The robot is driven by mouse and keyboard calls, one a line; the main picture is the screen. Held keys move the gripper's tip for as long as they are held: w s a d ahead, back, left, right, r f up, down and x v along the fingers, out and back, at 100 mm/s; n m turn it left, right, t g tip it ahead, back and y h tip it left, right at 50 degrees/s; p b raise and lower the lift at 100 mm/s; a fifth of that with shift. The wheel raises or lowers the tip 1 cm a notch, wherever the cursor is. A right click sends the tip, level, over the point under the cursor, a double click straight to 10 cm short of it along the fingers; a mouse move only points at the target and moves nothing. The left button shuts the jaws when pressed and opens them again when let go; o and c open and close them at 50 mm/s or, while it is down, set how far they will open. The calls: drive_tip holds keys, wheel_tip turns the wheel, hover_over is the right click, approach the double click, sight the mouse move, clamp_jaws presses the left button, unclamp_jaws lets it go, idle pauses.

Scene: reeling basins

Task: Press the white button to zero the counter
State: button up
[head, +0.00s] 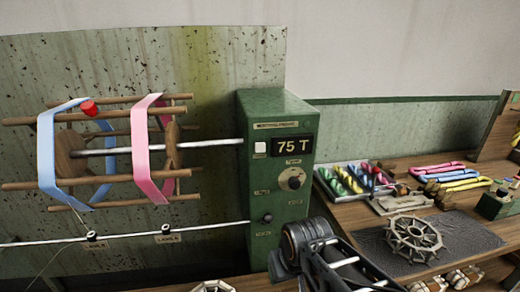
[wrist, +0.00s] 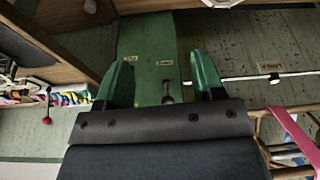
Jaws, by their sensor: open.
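The counter is a tall green box (head: 273,125) whose dark display (head: 293,146) reads "75 T". The white button (head: 260,147) is a small square on its front face, left of the display, with nothing in front of it. A round dial (head: 291,179) and a small black knob (head: 267,218) sit lower. In the wrist view my gripper (wrist: 160,66) is open and empty, its two green fingers apart. The green box (wrist: 147,50) shows upside down between and beyond them. I cannot make out the white button there. In the head view my arm is low, right of the box; the fingers cannot be made out.
A wooden reel (head: 70,160) with blue and pink bands turns on a metal rod left of the box. A lower rod (head: 130,234) runs beneath it. A bench at right holds a tray of coloured skeins (head: 355,182) and a spoked wheel (head: 414,238).

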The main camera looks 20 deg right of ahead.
clamp_jaws()
idle(0.4)
idle(1.1)
